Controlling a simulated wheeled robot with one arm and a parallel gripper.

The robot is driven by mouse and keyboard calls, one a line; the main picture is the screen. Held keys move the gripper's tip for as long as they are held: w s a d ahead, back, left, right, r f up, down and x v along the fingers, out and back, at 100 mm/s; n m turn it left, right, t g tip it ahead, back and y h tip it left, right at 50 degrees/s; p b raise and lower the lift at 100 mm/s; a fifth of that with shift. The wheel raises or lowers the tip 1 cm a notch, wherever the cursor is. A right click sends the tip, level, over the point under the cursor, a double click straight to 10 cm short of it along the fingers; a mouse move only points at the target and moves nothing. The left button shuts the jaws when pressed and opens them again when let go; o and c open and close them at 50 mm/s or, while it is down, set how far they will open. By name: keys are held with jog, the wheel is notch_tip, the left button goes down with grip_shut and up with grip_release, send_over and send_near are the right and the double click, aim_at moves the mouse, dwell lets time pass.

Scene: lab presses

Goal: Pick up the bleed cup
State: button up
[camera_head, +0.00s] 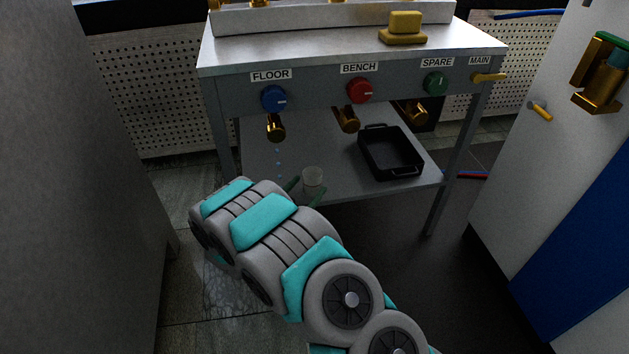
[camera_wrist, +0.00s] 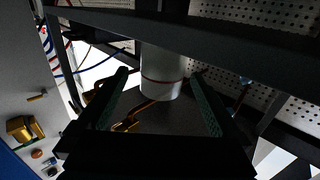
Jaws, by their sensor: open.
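The bleed cup (camera_head: 313,178) is a pale, translucent cup that stands upright near the front edge of the lower shelf, left of centre. In the wrist view the cup (camera_wrist: 162,68) is whitish with a red line around it. My gripper (camera_head: 305,190) is open, its green-lined fingers pointing at the cup from the front. In the wrist view the fingertips (camera_wrist: 159,74) are on either side of the cup, with a gap visible on each side. The cup's top is hidden behind a dark bar in that view.
A black tray (camera_head: 390,165) sits on the lower shelf (camera_head: 262,160), right of the cup. Brass spouts hang above; blue drops (camera_head: 278,160) fall under the left spout (camera_head: 275,128). The bench (camera_head: 300,52) overhangs. A white and blue cabinet (camera_head: 570,200) stands right.

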aim_at(317, 173)
jog(key=shift+r+x, duration=0.2)
jog(key=shift+x, duration=3.1)
jog(key=shift+w+a, duration=0.1)
jog(key=shift+a, duration=0.05)
jog(key=c, duration=1.3)
